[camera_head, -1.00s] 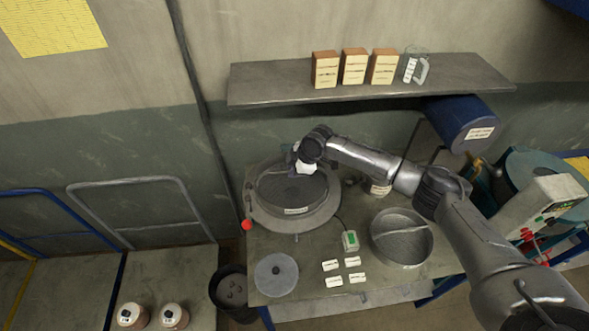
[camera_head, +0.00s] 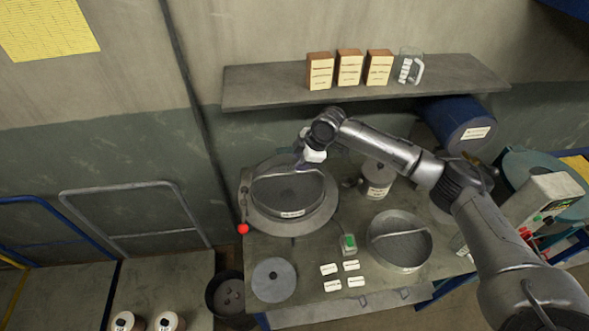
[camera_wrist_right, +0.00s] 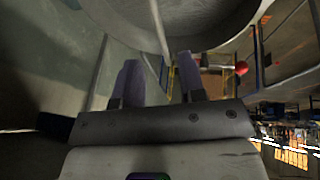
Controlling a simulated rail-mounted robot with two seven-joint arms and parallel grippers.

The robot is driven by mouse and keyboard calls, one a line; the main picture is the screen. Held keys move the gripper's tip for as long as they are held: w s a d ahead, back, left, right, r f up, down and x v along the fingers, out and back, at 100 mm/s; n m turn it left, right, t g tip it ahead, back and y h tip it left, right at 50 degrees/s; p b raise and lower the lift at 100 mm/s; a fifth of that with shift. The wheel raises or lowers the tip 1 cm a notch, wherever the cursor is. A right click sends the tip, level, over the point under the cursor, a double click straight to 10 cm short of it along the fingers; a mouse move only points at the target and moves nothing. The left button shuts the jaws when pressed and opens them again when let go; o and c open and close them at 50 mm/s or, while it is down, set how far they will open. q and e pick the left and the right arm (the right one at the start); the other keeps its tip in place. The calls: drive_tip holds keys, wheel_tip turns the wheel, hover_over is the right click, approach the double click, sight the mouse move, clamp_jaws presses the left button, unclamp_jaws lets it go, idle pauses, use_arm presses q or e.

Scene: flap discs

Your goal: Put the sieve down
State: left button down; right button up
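The sieve (camera_head: 291,212), a grey round pan with a white label and an arched handle, sits on a round grey base (camera_head: 262,222) at the left of the bench. My right gripper (camera_head: 312,158) is at the sieve's back edge, above the rim. In the right wrist view its fingers (camera_wrist_right: 161,82) stand apart with nothing between them. A large grey round body with a thin bar across it fills the top of that view. My left gripper is in neither view.
A second round pan with a crossbar (camera_head: 402,262) stands on the bench at right. A grey disc (camera_head: 274,281), several white tags (camera_head: 345,268), a green-topped box (camera_head: 348,243) and a labelled pot (camera_head: 378,180) stand around. A shelf (camera_head: 440,92) hangs above. A red knob (camera_head: 243,229) juts out left.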

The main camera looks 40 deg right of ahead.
drive_tip(key=shift+b+v, duration=0.3)
drive_tip(key=shift+v, duration=1.85)
